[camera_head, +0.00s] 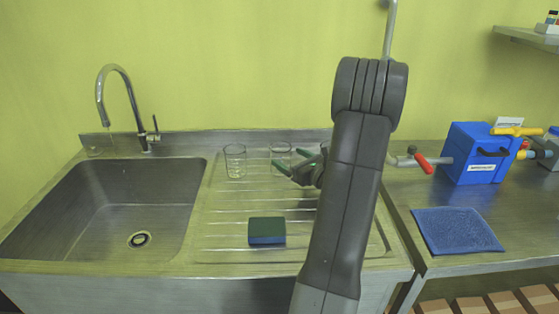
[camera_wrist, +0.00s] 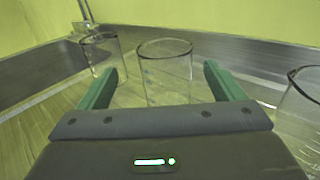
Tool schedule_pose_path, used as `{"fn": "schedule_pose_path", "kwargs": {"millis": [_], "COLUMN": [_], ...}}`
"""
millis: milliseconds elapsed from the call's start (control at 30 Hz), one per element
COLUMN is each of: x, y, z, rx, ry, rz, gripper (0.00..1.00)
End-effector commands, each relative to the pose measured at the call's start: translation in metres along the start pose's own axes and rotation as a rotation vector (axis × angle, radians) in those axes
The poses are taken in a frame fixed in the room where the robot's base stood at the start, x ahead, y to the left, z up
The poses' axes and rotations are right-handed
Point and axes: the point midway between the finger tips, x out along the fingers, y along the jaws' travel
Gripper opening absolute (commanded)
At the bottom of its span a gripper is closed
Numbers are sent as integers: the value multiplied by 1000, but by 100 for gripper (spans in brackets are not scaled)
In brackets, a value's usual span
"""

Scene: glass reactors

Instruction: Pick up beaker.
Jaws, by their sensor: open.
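Several clear glass beakers stand upright on the ribbed drainboard. In the head view, one beaker (camera_head: 235,161) stands at the left, and another beaker (camera_head: 281,152) stands right of it, partly behind my gripper (camera_head: 283,168). In the wrist view, the middle beaker (camera_wrist: 165,75) stands ahead of my gripper (camera_wrist: 158,80), between the lines of its two green fingers. My gripper is open and empty. The left beaker (camera_wrist: 102,53) stands beyond the left finger. Another beaker (camera_wrist: 302,112) is cut off at the right edge. My gripper hides the lower part of the middle beaker.
A steel sink basin (camera_head: 112,210) with a tap (camera_head: 122,95) lies to the left. A green-blue sponge (camera_head: 267,230) lies on the drainboard (camera_head: 220,222) in front of the beakers. A blue box (camera_head: 474,155) and a blue mat (camera_head: 457,231) are on the right bench. A wall rises behind.

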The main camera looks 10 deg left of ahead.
Motion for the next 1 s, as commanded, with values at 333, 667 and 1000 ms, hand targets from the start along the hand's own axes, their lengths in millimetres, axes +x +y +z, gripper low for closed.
{"fn": "schedule_pose_path", "kwargs": {"millis": [333, 667, 1000], "x": [30, 57, 57], "y": [-5, -7, -7], "z": [0, -2, -2], "rx": [1, 1, 1], "ry": [1, 1, 0], "rz": [2, -1, -1], "gripper": [88, 88, 39]}}
